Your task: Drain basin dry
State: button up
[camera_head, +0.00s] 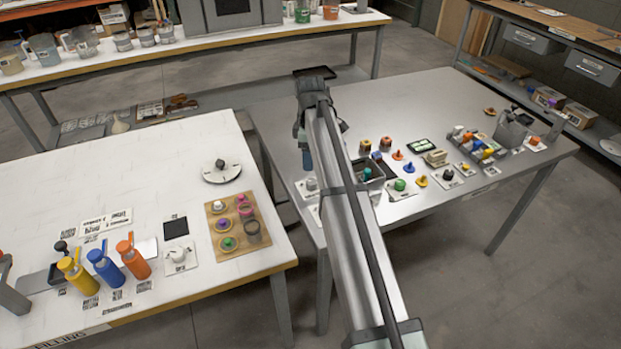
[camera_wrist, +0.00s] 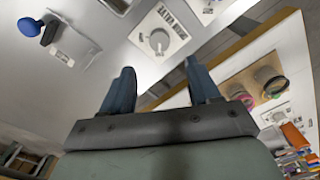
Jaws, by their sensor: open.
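No basin is clearly labelled. A dark open box (camera_head: 372,185) on the grey table, partly hidden by my arm, holds a teal item; whether it has liquid I cannot tell. A grey container (camera_head: 513,130) stands at that table's right end. My gripper (camera_wrist: 160,88) is open, with nothing between its two blue fingers. In the head view, my arm hides most of it; a blue finger (camera_head: 307,160) shows near the grey table's left edge.
A gap separates the tables. Several small colored pieces (camera_head: 400,155) sit on the grey table, whose back left is mostly clear.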

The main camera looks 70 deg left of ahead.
aim_at(311, 182)
notch_tip(311, 182, down, 9)
jog(key=shift+f, duration=0.1)
dwell(0.3)
jog(key=c, duration=1)
